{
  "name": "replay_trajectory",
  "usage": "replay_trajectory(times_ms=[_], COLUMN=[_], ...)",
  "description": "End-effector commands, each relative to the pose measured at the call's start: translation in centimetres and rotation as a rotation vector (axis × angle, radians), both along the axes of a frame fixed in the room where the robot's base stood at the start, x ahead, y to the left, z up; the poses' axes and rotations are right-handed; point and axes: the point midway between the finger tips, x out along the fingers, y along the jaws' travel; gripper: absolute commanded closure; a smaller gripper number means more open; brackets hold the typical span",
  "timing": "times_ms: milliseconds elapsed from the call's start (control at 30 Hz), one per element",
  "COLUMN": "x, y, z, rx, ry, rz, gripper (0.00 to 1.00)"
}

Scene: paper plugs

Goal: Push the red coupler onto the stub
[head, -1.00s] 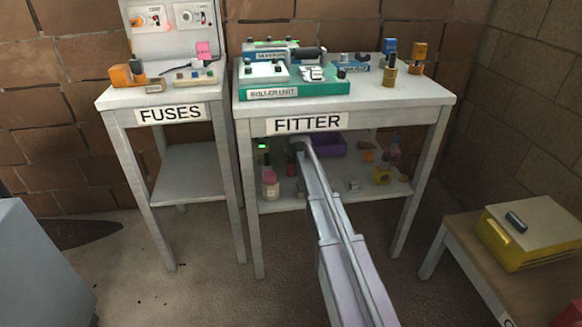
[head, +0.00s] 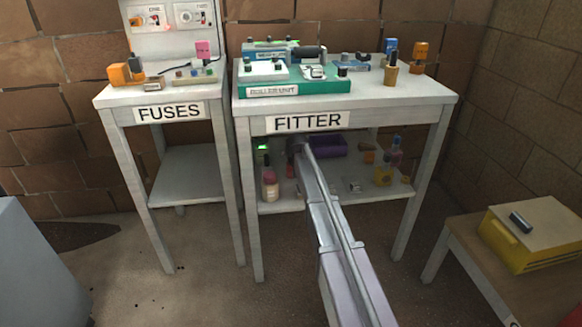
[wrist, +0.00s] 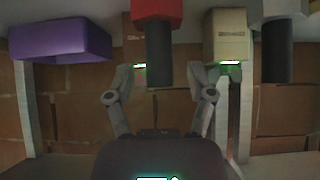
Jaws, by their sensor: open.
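In the wrist view a red piece with a dark cylinder (wrist: 159,52) shows between my open fingers, nearer the left one. It may be the red coupler; its shape does not settle this. My gripper (wrist: 184,72) is open and empty, and I cannot tell whether its tips reach the piece. In the head view my gripper (head: 296,144) is under the FITTER table top, over the lower shelf, largely hidden by my arm. I cannot pick out the stub for certain; the green ROLLER UNIT (head: 310,88) on the table top carries several dark knobs and cylinders.
The wrist view shows the purple bin (wrist: 60,40) and a beige labelled block (wrist: 228,37). The FITTER table legs (head: 420,185) flank the shelf.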

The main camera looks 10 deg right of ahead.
Motion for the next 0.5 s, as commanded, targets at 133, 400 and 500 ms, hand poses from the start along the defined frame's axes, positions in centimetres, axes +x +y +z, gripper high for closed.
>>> replay_trajectory(times_ms=[133,400,500], x=[0.0,0.01,0.01], y=[-0.02,-0.03,-0.04], z=[0.0,-0.01,0.0], rx=[0.0,0.0,0.0], ry=[0.0,0.0,0.0], rz=[0.0,0.0,0.0], gripper=[0.54,1.0,1.0])
